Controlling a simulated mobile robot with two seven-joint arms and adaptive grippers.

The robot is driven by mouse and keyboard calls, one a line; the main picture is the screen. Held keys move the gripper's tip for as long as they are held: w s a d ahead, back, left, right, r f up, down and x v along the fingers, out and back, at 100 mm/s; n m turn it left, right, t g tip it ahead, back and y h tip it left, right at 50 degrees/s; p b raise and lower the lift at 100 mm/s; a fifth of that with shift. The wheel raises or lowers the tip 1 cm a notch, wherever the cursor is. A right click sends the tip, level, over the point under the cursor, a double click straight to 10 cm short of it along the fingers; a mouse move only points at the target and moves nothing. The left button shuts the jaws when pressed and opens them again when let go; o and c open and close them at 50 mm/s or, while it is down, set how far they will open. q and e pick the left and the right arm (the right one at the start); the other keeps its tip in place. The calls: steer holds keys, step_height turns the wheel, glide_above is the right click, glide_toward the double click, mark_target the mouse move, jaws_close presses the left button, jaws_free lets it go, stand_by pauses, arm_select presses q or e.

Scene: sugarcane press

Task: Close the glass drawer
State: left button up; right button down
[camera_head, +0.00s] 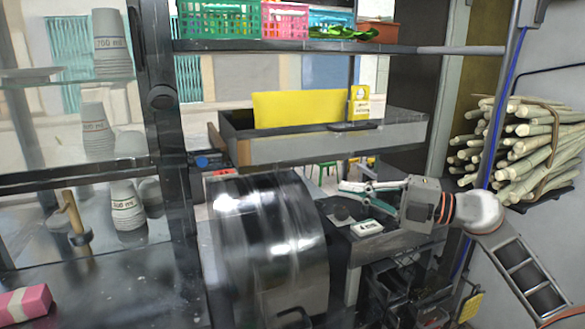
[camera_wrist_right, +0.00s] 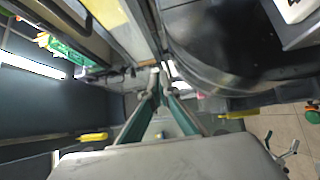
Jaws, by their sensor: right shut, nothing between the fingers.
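A grey, open-topped drawer-like box (camera_head: 285,149) sticks out at the middle of the head view, with a yellow panel (camera_head: 300,109) standing in it. At the left, clear glass shelves (camera_head: 60,73) carry stacked cups (camera_head: 98,130). I cannot tell for sure which of these is the glass drawer. My right gripper (camera_head: 343,189) is below the grey box, its fingers shut, empty and pointing left. In the right wrist view its fingers (camera_wrist_right: 157,85) meet at the tips. My left gripper is not in view.
A large shiny metal drum (camera_head: 265,235) stands just left of my right gripper. A small white box (camera_head: 367,227) lies on the dark surface below it. Sugarcane stalks (camera_head: 520,145) are bundled at the right. Coloured baskets (camera_head: 218,18) sit on the upper shelf.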

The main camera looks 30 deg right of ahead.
steer(key=x, duration=0.3)
steer(key=p+x, duration=0.1)
steer(key=x, duration=0.2)
steer(key=r+x, duration=0.1)
steer(key=x, duration=0.2)
steer(key=shift+w+d+p, duration=0.2)
steer(key=shift+w+p, duration=0.1)
steer(key=shift+w, duration=0.1)
steer(key=w, duration=0.3)
steer(key=shift+d+f+h, duration=0.1)
steer(key=shift+d+h, duration=0.05)
steer(key=shift+h, duration=0.15)
steer(key=shift+w, duration=0.55)
